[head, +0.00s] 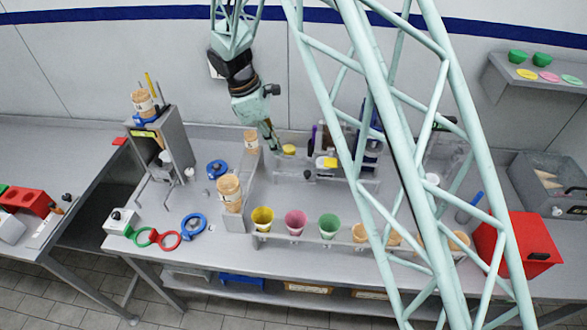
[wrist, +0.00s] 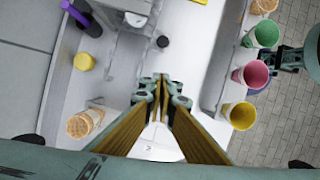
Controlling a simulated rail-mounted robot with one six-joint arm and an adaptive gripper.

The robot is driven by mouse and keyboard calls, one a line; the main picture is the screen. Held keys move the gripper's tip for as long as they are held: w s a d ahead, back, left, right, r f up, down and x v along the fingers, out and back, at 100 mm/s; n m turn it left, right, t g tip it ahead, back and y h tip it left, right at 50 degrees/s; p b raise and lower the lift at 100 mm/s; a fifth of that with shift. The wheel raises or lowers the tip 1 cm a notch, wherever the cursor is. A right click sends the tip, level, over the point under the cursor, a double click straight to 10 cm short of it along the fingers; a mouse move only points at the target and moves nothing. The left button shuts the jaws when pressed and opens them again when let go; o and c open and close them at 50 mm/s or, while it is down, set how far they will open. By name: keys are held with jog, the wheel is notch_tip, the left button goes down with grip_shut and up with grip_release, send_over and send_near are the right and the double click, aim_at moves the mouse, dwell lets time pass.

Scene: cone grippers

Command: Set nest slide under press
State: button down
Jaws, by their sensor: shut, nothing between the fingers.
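My gripper (head: 273,147) is shut and empty, pointing down above the back middle of the table. In the wrist view its brown-padded fingers (wrist: 161,82) come together below a small black knob (wrist: 163,41). The knob (head: 307,174) stands on a grey fixture (head: 325,183) at the back, right of my gripper and apart from it. A yellow and white piece (head: 326,163) sits above it. I cannot tell for sure which part is the nest slide. The press is not clear either; my arm's lattice hides part of the fixture's right side.
A rack with yellow (head: 262,219), pink (head: 295,222) and green (head: 328,225) cups runs along the front. Cone stacks (head: 230,192) stand to the left, beyond them a grey machine (head: 165,145).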

jog(key=shift+f, duration=0.1)
dwell(0.3)
jog(key=p, duration=0.2)
send_over(303, 179)
jog(key=a, duration=0.2)
notch_tip(303, 179, down, 10)
dwell(0.3)
jog(key=shift+d, duration=0.1)
dwell(0.4)
